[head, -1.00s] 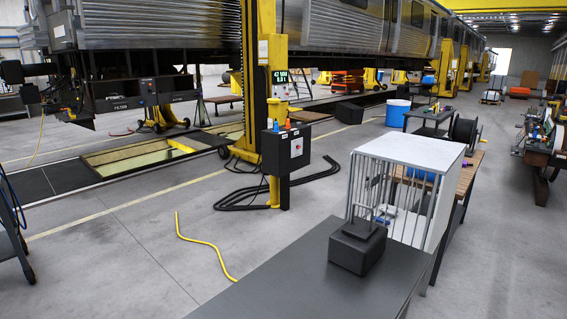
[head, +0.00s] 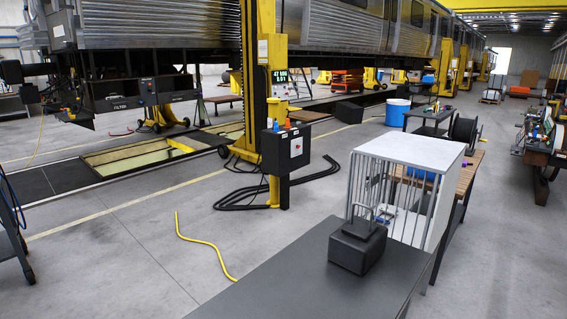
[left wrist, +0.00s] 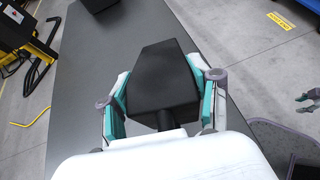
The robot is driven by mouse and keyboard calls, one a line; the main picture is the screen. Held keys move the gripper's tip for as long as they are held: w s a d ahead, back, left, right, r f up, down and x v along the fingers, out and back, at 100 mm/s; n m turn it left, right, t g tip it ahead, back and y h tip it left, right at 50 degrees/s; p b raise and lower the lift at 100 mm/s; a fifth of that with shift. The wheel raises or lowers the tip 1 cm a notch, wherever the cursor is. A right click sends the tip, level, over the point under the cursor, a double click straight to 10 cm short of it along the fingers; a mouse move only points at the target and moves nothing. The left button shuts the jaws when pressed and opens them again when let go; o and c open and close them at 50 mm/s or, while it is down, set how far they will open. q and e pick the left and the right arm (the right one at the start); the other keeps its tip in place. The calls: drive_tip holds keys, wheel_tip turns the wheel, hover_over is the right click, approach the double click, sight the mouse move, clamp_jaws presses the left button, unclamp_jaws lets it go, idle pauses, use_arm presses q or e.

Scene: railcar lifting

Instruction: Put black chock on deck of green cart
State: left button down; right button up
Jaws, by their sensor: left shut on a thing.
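The black chock (left wrist: 162,80) is a wedge-like block in the left wrist view. My left gripper (left wrist: 163,88) is shut on it, with a teal-padded finger against each side. The chock is over the dark grey table top (left wrist: 80,95); I cannot tell whether it touches the surface. What seems to be my right gripper (left wrist: 309,101) shows small at the right edge of that view, too small to read its jaws. Neither gripper shows in the head view. I do not see a green cart in either view.
A black box (head: 357,247) sits on the table (head: 300,270) in the head view, before a white-topped barred cage (head: 408,155). A yellow lift column (head: 277,130) with a control box stands beyond. A yellow hose (head: 205,243) lies on open floor at left.

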use_arm(q)
drive_tip(key=s+d+r+m+g+h, duration=0.1)
drive_tip(key=s+d+r, duration=0.2)
drive_tip(key=d, duration=0.6)
drive_tip(key=s+d+r+m+g+h, duration=0.15)
drive_tip(key=d+r, duration=0.25)
drive_tip(key=d, duration=0.4)
drive_tip(key=shift+w+a+r+n+t+y, duration=1.1)
drive_tip(key=shift+a+r+n+t+y, duration=0.85)
drive_tip(key=shift+r+n, duration=0.4)
drive_tip(key=a+n+t+y, duration=0.1)
drive_tip(key=a+n+y, duration=0.1)
drive_tip(key=a, duration=0.2)
drive_tip(key=a+f+n+t+y, duration=0.1)
drive_tip(key=a+n+y, duration=0.1)
drive_tip(key=a, duration=0.2)
drive_tip(key=s+a+n+t+y, duration=0.1)
drive_tip(key=a+n+y, duration=0.2)
drive_tip(key=a, duration=0.1)
drive_tip(key=shift+a+f, duration=0.3)
drive_tip(key=shift+f, duration=0.1)
drive_tip(key=s+a+f+n+y, duration=0.2)
drive_tip(key=s+a, duration=0.2)
drive_tip(key=a, duration=0.2)
drive_tip(key=d+f+b, duration=0.1)
drive_tip(key=d+b, duration=0.2)
drive_tip(key=d, duration=0.3)
drive_tip(key=shift+s+d+f+m+h+b, duration=0.2)
drive_tip(key=shift+d+f+m+h+b, duration=0.1)
drive_tip(key=shift+d+m+h+b, duration=0.1)
